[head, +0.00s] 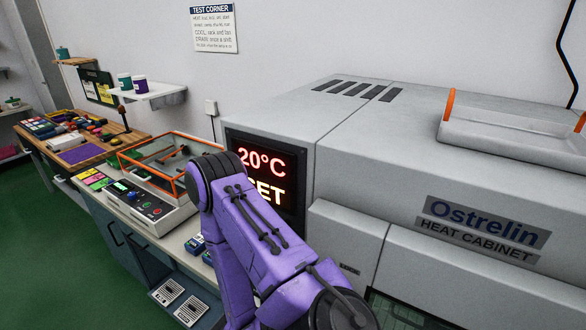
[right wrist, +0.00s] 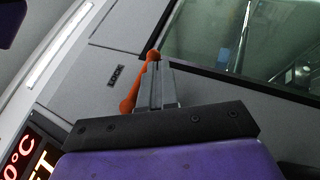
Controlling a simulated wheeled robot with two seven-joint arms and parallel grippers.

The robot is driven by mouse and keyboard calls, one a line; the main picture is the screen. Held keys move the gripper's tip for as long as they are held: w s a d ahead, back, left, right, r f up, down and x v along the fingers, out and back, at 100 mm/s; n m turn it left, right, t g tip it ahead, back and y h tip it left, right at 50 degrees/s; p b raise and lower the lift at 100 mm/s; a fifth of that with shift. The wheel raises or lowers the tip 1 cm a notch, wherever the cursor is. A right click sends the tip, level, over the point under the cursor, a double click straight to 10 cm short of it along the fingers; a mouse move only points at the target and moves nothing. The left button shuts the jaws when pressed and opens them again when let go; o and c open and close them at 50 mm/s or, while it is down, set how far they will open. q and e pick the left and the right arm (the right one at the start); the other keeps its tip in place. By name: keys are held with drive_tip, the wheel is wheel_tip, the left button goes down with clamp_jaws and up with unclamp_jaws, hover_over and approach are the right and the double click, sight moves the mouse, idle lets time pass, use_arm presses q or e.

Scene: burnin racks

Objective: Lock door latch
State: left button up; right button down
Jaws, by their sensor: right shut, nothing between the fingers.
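An orange bar-like part (right wrist: 137,88), which looks like the door latch or handle, shows in the right wrist view on the grey cabinet front, by the corner of the dark door window (right wrist: 235,40). My right gripper (right wrist: 156,68) is shut and empty, its fingertips right beside the upper end of the orange part; I cannot tell whether they touch. The fingers hide some of it. In the head view the heat cabinet (head: 440,165) fills the right side, and my purple right arm hides part of its front. Neither gripper shows in the head view.
The cabinet's red display (head: 262,175) reads 20°C. A grey tray (head: 510,140) with orange handles lies on top. At left are a control box (head: 145,208), an orange-framed clear case (head: 160,160) and a cluttered wooden bench (head: 75,140). Green floor (head: 60,260) is open at lower left.

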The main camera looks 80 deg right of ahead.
drive_tip(key=shift+f, duration=0.15)
idle(0.3)
drive_tip(key=s+f+b+v, duration=0.1)
drive_tip(key=b+v, duration=0.5)
drive_tip(key=v, duration=0.6)
drive_tip(key=shift+s+a+f+b, duration=0.2)
drive_tip(key=shift+f+b, duration=0.1)
drive_tip(key=shift+f, duration=0.4)
